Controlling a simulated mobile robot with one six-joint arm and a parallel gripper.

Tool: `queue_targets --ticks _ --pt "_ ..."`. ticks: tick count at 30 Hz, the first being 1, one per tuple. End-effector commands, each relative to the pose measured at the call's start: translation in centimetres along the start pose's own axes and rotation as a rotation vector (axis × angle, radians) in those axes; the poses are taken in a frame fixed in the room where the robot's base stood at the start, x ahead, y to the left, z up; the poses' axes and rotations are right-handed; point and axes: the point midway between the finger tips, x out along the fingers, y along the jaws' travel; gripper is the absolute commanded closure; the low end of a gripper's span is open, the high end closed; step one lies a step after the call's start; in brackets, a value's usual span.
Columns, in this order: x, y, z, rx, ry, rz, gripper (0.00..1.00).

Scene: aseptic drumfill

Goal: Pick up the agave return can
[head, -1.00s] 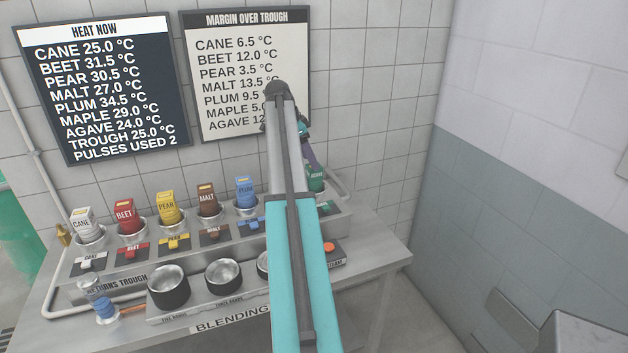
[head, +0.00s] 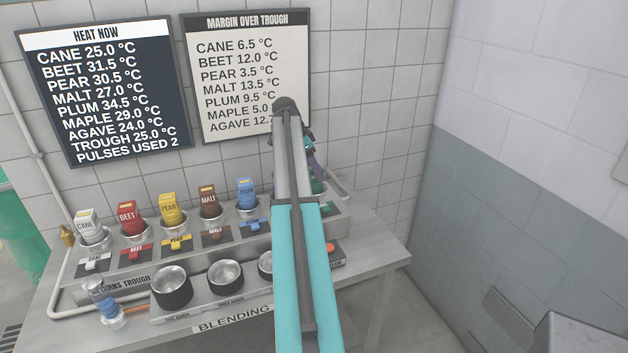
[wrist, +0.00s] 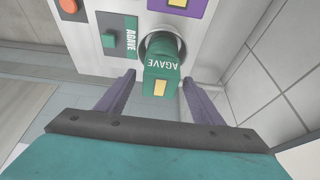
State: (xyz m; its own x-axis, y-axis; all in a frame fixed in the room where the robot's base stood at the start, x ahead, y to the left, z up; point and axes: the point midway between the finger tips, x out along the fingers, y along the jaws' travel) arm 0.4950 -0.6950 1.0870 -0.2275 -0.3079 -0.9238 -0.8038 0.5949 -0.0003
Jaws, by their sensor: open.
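The agave can (wrist: 163,73) is green with an AGAVE label and a yellow patch. In the wrist view it sits in a round metal socket at the top centre. My gripper (wrist: 158,82) is open, with its two purple fingers pointing toward the can, one on each side of its near end. No contact shows. In the head view my arm covers most of the can; a small green part (head: 318,186) shows to the right of the arm. My gripper (head: 312,160) is mostly hidden there behind the arm.
Cane (head: 90,225), beet (head: 128,215), pear (head: 170,207), malt (head: 208,200) and plum (head: 246,192) cans stand in a row left of my arm. Dark cups (head: 172,287) stand in front. A green AGAVE switch (wrist: 131,42) is beside the can. A tiled wall (wrist: 285,60) is close on the right.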

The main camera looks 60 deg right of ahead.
Motion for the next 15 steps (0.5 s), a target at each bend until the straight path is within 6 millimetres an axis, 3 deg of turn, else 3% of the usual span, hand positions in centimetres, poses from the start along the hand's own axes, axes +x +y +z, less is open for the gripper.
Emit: queue_targets --ticks 15 --pt "0.76 0.01 0.04 0.000 0.000 0.000 0.39"
